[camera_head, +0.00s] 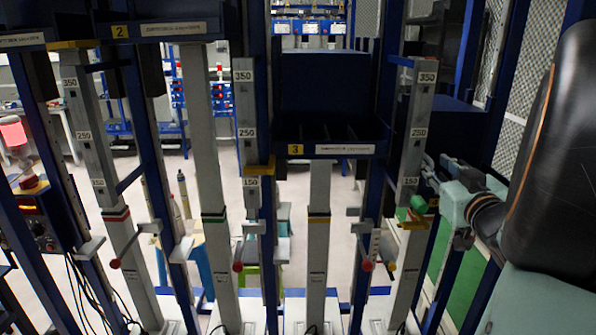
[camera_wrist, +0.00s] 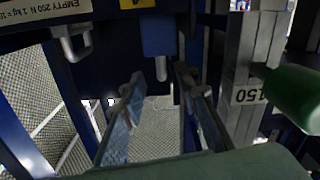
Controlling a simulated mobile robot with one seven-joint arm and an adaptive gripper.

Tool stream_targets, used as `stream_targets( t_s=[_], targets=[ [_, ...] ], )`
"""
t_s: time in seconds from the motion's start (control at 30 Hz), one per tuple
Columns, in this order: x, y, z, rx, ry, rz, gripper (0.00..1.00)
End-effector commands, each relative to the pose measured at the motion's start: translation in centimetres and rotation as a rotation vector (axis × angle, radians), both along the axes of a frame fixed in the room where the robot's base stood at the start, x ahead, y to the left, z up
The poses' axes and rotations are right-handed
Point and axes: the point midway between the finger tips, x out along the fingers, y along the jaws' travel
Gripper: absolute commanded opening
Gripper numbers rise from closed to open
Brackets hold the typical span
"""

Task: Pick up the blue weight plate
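My gripper (camera_head: 436,180) is at the right in the head view, beside a grey metal column (camera_head: 412,130) marked 350, 250 and 150. In the wrist view my gripper (camera_wrist: 158,80) has its two fingers apart, with grey mesh showing through the gap and nothing held. A dark blue piece (camera_wrist: 160,33) appears beyond the fingertips at the top of the wrist view. A large dark blue block (camera_head: 325,85) stands above the shelf labelled 3 in the head view. I cannot tell which blue part is the weight plate.
A green rounded knob (camera_wrist: 296,96) is close to the right of my gripper by the 150 mark; it also shows in the head view (camera_head: 418,204). Blue posts and grey columns with red-knobbed levers (camera_head: 238,266) crowd the front. Pale floor (camera_head: 285,195) lies behind them.

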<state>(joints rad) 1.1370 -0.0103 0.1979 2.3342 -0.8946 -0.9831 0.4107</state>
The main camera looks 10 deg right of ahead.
Motion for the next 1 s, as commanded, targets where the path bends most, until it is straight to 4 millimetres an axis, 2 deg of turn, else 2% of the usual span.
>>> stream_targets(
  t_s=[0.23,0.5,0.8,1.0],
  targets=[
    [2.1,-0.4,-0.1,0.0,-0.002,0.0,0.29],
    [5.8,-1.1,-0.2,0.0,-0.001,0.001,0.29],
    [6.3,-1.3,0.0,0.0,-0.001,-0.001,0.29],
    [6.3,-1.3,0.0,0.0,-0.001,-0.001,0.08]
  ],
)
